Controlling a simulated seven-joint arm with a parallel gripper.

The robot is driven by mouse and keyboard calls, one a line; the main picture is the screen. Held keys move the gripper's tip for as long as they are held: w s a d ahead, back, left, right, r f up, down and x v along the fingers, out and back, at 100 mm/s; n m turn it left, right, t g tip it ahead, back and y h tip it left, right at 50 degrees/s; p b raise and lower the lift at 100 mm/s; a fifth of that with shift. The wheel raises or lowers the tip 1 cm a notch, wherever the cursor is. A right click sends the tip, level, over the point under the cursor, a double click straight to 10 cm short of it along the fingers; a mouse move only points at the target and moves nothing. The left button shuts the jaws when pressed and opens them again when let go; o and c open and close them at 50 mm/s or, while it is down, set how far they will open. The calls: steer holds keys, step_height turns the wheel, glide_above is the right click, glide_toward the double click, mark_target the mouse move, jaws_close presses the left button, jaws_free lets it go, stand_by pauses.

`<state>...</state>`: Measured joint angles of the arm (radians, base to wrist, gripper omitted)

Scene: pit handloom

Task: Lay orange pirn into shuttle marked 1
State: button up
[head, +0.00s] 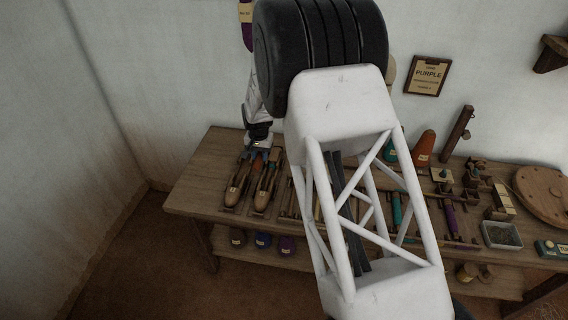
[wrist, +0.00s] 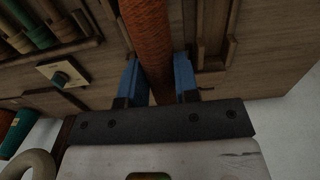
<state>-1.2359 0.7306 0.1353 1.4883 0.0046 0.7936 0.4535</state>
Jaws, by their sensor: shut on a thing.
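The orange pirn (wrist: 147,38) is wound with orange thread. In the wrist view it stands between the blue fingers of my gripper (wrist: 158,80), which is shut on it, and its far end runs out of the top of the picture. In the head view my gripper (head: 260,153) is over the back left of the bench, at the rear ends of two wooden shuttles, a left one (head: 234,190) and a right one (head: 264,192). I cannot read a number on either shuttle. Whether the pirn touches a shuttle cannot be told.
The wooden bench (head: 190,195) is bare at its left end. My white arm link hides its middle. An orange cone (head: 424,147), a purple pirn (head: 450,219) and a grey tray (head: 501,235) are to the right. A teal-knobbed pale plate (wrist: 62,76) is left in the wrist view.

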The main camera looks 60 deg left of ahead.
steer(key=s+a, duration=0.5)
steer(key=a, duration=0.1)
steer(key=shift+s+r, duration=0.15)
steer(key=shift+r, duration=0.25)
steer(key=shift+f, duration=0.25)
steer(key=shift+f, duration=3.95)
steer(key=o, duration=1)
step_height(320, 180, up, 8)
